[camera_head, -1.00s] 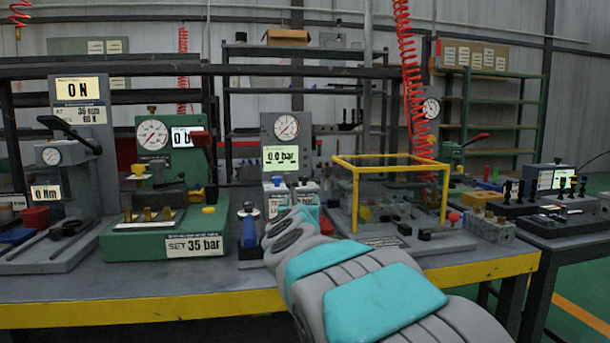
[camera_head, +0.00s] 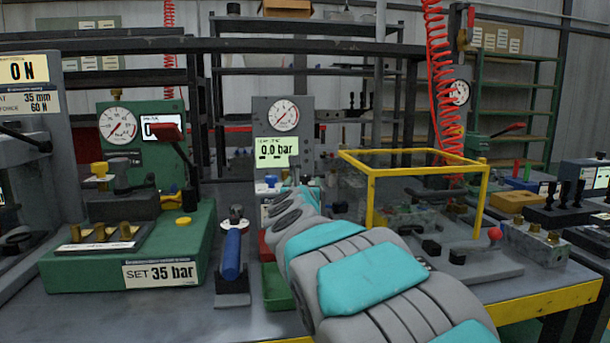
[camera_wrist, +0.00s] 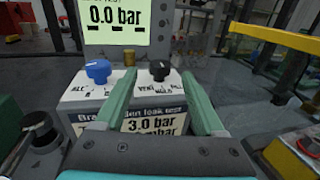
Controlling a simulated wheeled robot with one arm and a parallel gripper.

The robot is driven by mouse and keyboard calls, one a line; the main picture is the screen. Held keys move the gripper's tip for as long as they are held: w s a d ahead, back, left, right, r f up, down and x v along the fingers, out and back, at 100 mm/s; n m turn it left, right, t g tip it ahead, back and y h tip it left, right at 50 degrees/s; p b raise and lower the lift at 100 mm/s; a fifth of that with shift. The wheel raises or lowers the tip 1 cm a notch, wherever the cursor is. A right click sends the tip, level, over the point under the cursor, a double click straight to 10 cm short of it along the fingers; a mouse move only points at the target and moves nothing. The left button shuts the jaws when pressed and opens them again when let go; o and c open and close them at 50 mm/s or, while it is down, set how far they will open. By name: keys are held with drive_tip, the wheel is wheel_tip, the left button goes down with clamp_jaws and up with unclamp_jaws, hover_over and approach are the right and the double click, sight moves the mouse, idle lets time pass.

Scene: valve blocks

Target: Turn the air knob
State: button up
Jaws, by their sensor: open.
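A grey leak-test station (camera_head: 278,112) shows a round gauge and a green 0.0 bar display. In the wrist view its front box carries a blue knob (camera_wrist: 98,71) on the left and a black knob (camera_wrist: 160,70) on the right. The lettering by both knobs is too small to read surely, so I cannot tell which is the air knob. My gripper (camera_wrist: 157,82) is open and empty. Its teal fingers point at the box, one on each side of the black knob in the picture; contact is not clear. The blue knob lies outside the left finger. In the head view my arm hides much of the box.
A green press station (camera_head: 130,235) marked SET 35 bar stands left, with a blue-handled tool (camera_head: 231,252) beside it. A yellow-framed clear guard (camera_head: 374,205) stands close on the right. A red coiled hose (camera_head: 440,80) hangs behind it. Some bare table lies in front.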

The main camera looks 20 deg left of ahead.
sight(305, 178)
drive_tip(key=shift+p+x, duration=1.3)
drive_tip(key=shift+x, duration=1.75)
clamp_jaws()
